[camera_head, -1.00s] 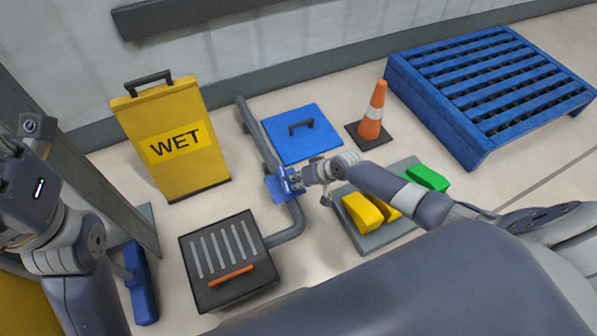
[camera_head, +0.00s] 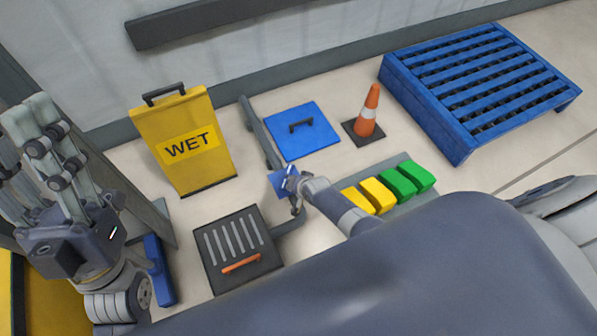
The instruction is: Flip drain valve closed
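The drain valve (camera_head: 282,178) shows as a blue plate with a white mark on the grey floor pipe (camera_head: 258,137), behind the drain grate. My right gripper (camera_head: 292,184) is at the valve's right side and covers part of it. Its fingers are small and overlap the valve, so their opening and any contact are unclear. My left gripper (camera_head: 38,135) is raised at the left edge, fingers pointing up, far from the valve. The gap between its fingers is not clear from this side.
A yellow WET sign (camera_head: 188,165), blue hatch (camera_head: 318,142), orange cone (camera_head: 368,115) and blue pallet (camera_head: 450,128) stand behind. A grey tray (camera_head: 402,160) with yellow and green blocks is at right.

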